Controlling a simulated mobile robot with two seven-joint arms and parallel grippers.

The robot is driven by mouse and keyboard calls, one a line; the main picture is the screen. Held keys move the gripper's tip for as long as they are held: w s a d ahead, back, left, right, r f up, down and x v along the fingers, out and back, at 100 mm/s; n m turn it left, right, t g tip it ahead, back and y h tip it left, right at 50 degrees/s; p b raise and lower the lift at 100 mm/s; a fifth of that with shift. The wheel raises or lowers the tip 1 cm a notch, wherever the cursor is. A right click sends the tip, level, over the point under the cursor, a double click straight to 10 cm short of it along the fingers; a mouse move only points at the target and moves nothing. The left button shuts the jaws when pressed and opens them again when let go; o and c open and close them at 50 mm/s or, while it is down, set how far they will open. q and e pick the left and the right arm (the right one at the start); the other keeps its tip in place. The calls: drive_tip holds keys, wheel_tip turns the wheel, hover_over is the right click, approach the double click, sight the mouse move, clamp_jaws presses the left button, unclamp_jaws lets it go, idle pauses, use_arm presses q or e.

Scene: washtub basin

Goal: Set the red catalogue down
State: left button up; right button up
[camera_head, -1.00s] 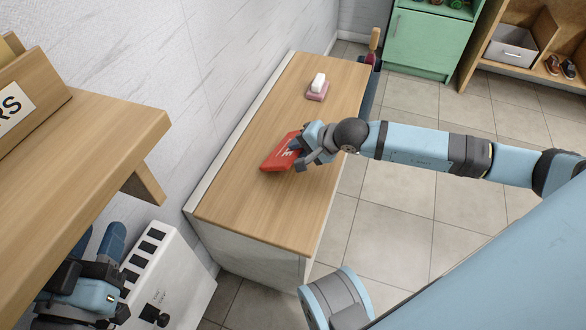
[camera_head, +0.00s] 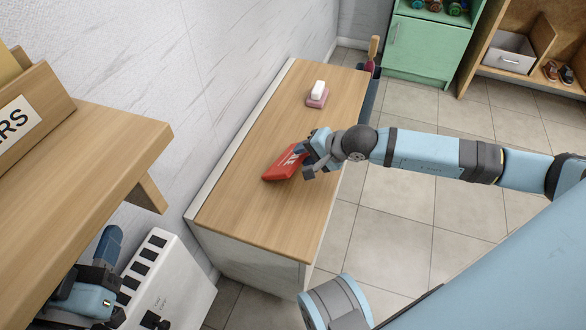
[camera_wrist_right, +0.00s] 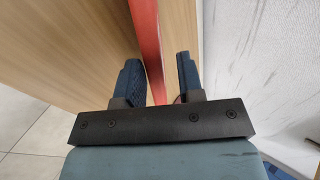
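My right gripper (camera_head: 304,161) is at the catalogue's right end. In the right wrist view the catalogue (camera_wrist_right: 148,40) runs as a thin red strip between the two fingers (camera_wrist_right: 160,80). A gap shows between it and the right finger, so the gripper looks open around it.
A white soap bar on a pink dish (camera_head: 317,98) stands at the counter's far end. A wooden shelf (camera_head: 110,150) juts in at left, above a white slotted unit (camera_head: 170,285). The wall borders the counter's left side. The near counter is bare.

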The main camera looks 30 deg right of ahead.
drive_tip(key=shift+p+v, duration=0.9)
drive_tip(key=shift+v, duration=1.9)
wheel_tip(320, 180, up, 8)
drive_tip(key=s+d+p, duration=0.1)
drive_tip(key=s+p, duration=0.1)
drive_tip(key=p, duration=0.2)
drive_tip(key=shift+d, duration=0.15)
drive_tip(key=shift+f, duration=0.1)
